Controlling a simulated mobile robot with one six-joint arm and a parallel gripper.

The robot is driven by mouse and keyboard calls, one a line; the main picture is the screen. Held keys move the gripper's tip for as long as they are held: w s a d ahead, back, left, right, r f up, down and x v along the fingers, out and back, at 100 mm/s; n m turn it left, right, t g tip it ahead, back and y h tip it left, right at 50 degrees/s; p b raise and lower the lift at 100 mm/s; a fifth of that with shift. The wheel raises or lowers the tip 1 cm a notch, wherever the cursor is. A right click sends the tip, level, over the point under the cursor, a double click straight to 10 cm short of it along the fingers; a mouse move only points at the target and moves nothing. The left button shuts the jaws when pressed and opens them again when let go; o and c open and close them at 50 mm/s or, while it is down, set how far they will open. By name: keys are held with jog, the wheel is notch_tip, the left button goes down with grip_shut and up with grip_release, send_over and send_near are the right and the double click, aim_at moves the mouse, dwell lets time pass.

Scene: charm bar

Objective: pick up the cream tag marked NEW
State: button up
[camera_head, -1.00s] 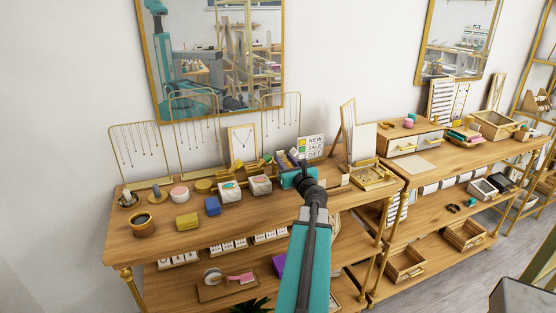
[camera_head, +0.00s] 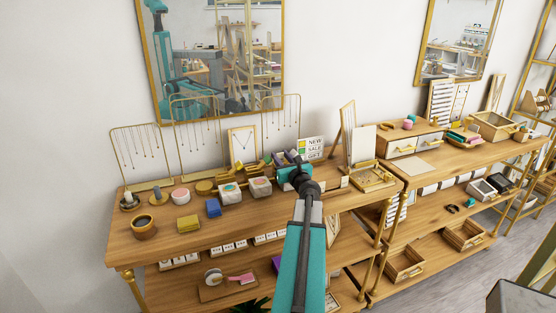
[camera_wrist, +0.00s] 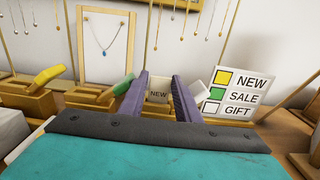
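In the head view my gripper (camera_head: 291,158) is over the back of the left table, in front of the sign, and the tag cannot be made out there.
A sign reading NEW, SALE, GIFT (camera_wrist: 236,96) stands just right of the fingers. A green piece (camera_wrist: 124,85) and a yellow piece (camera_wrist: 48,75) rest on wooden blocks to the left. A necklace frame (camera_wrist: 105,48) stands behind. White boxes (camera_head: 259,187) sit left of my gripper.

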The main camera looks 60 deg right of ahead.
jog(key=shift+w+d, duration=0.4)
jog(key=shift+w, duration=0.1)
jog(key=c, duration=0.7)
